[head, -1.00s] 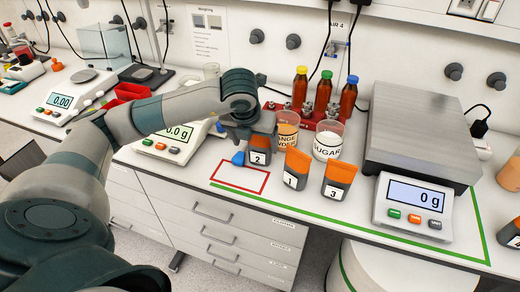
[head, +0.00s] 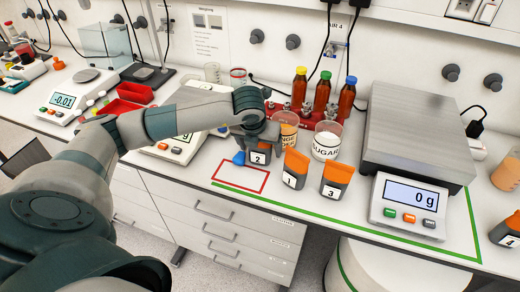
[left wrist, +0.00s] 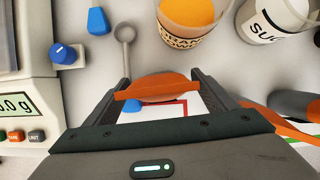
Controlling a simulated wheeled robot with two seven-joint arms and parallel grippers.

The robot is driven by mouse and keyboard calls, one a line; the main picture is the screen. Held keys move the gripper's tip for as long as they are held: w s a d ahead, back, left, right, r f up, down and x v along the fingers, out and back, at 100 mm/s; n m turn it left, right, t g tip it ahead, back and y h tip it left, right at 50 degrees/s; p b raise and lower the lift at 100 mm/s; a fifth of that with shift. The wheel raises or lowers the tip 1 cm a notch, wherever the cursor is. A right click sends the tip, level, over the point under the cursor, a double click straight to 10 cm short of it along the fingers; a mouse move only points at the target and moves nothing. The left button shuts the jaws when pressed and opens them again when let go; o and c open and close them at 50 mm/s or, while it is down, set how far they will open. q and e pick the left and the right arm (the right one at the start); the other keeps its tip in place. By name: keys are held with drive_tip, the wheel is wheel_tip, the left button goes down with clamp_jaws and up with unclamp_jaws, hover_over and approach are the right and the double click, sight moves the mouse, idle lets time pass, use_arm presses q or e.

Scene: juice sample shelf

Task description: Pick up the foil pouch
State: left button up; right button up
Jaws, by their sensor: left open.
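Several orange-and-grey foil pouches stand on the bench. Pouch 2 (head: 259,157) is under my left gripper (head: 258,141), its upper part mostly hidden by the gripper in the head view. In the left wrist view the orange top of a pouch (left wrist: 158,88) lies between the two fingers of the left gripper (left wrist: 161,86), which is open around it. Pouch 1 (head: 291,180) and pouch 3 (head: 333,190) stand to the right, clear of the gripper. A further pouch (head: 508,230) is at the right edge. My right gripper is not in view.
An orange powder beaker (head: 284,135) and a sugar beaker (head: 326,146) stand close behind, with capped brown bottles (head: 322,92) beyond. A blue object (head: 239,158) is beside pouch 2. A large scale (head: 404,215) stands right. The red-outlined area (head: 240,178) in front is empty.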

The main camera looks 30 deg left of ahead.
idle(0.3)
use_arm(q)
drive_tip(key=c, duration=1.3)
drive_tip(key=shift+r, duration=0.2)
drive_tip(key=shift+w+r+b, duration=0.1)
drive_tip(key=shift+r+b, duration=0.35)
drive_tip(key=shift+r, duration=0.25)
wheel_tip(320, 180, up, 7)
drive_tip(key=shift+r+b, duration=0.2)
drive_tip(key=shift+b, duration=1.05)
drive_tip(key=shift+r, duration=0.45)
